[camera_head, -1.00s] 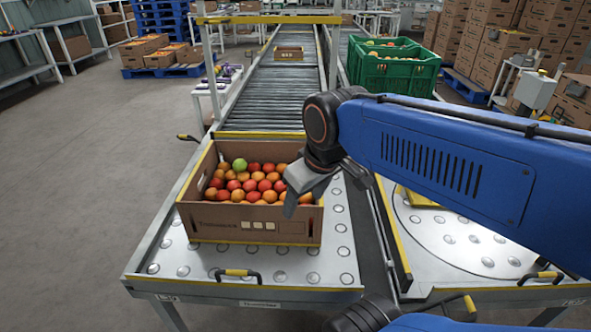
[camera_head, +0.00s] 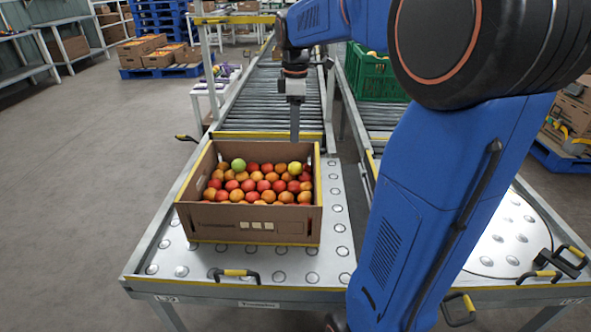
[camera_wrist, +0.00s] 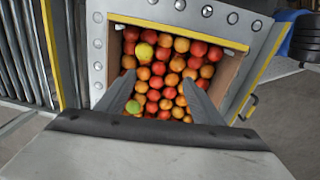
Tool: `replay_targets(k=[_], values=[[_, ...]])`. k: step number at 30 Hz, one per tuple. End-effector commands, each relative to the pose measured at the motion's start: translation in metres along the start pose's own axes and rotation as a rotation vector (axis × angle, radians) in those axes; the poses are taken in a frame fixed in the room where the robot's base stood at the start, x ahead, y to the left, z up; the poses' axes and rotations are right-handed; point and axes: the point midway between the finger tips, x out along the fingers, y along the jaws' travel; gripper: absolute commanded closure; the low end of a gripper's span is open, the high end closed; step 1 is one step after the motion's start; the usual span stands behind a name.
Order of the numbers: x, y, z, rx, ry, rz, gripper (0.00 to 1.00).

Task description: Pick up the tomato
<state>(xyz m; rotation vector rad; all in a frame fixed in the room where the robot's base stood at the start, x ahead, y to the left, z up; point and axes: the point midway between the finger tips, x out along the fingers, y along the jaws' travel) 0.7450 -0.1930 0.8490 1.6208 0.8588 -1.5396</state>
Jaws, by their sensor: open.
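A cardboard crate (camera_head: 262,222) holds many red and orange tomatoes (camera_head: 263,184). A green tomato (camera_head: 239,164) lies at its back left and a yellow-green tomato (camera_head: 295,168) at its back right. In the wrist view the yellow-green tomato (camera_wrist: 144,51) is beyond the fingertips. The green tomato (camera_wrist: 132,107) there is partly behind the left finger. My gripper (camera_head: 295,136) points down above the crate's back right part, over the yellow-green tomato and apart from it. In the wrist view my gripper (camera_wrist: 158,80) is open, with nothing held between its fingers.
The crate stands on a metal ball table (camera_head: 338,225). A roller conveyor (camera_head: 265,95) runs away behind it. A green crate (camera_head: 376,78) is at the back right. The grey floor (camera_head: 80,200) at left is clear.

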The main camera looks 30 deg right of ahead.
Motion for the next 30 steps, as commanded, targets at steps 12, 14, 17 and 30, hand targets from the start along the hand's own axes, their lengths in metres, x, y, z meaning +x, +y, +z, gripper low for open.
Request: replay_targets(k=[12, 14, 17, 30], values=[[0.016, 0.057, 0.009, -0.188, -0.012, -0.063, 0.39], [0.022, 0.057, 0.009, -0.190, -0.012, -0.066, 0.39], [0.037, 0.055, 0.010, -0.189, -0.012, -0.066, 0.39], [0.113, 0.050, 0.011, -0.187, -0.012, -0.064, 0.39]])
